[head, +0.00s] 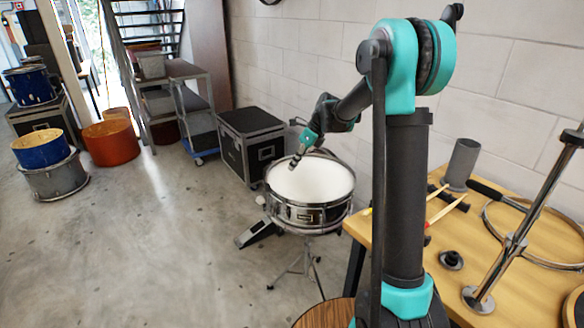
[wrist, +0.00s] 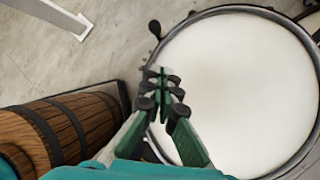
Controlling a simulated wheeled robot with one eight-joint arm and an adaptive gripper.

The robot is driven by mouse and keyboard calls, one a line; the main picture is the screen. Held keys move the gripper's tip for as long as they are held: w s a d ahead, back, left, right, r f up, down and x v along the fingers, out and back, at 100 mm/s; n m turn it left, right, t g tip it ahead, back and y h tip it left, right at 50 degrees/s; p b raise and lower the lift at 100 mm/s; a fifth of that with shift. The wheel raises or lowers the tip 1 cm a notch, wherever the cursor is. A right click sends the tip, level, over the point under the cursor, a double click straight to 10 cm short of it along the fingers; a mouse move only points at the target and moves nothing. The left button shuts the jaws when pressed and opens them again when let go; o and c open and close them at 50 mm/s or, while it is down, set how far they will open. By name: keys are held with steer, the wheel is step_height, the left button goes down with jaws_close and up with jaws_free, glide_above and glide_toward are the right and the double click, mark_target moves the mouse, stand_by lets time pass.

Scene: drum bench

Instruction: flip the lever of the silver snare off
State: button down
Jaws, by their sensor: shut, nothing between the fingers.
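The silver snare (head: 290,214) stands on a tripod stand in the middle of the head view, its white head facing up. In the wrist view its round metal rim (wrist: 228,9) and white head fill the right side. My gripper (head: 294,165) is above the far left part of the drum. In the wrist view my gripper (wrist: 163,78) is shut and empty, over the drum's left rim. A small dark knob (wrist: 154,27) sticks out from the rim beyond the fingertips; I cannot tell if it is the lever. No lever shows clearly in the head view.
A wooden table (head: 462,232) with a metal stand, hoop and grey cylinder is at the right. A black case (head: 250,148) stands behind the snare, and a pedal (head: 258,233) lies at its left. A banded wooden barrel shape (wrist: 65,130) is at the wrist view's left.

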steer(key=s+f+m+t, duration=0.2)
steer(key=s+t, duration=0.4)
steer(key=s, duration=0.4)
steer(key=shift+s+d+m+y, duration=0.25)
steer(key=shift+d+m+y, duration=0.15)
steer(key=shift+m, duration=0.3)
steer(key=shift+a+f, duration=0.1)
glide_toward(268, 200)
steer(key=shift+w+a+f, duration=0.15)
steer(key=shift+w+a, duration=0.95)
steer(key=shift+w, duration=0.2)
steer(key=shift+w, duration=0.1)
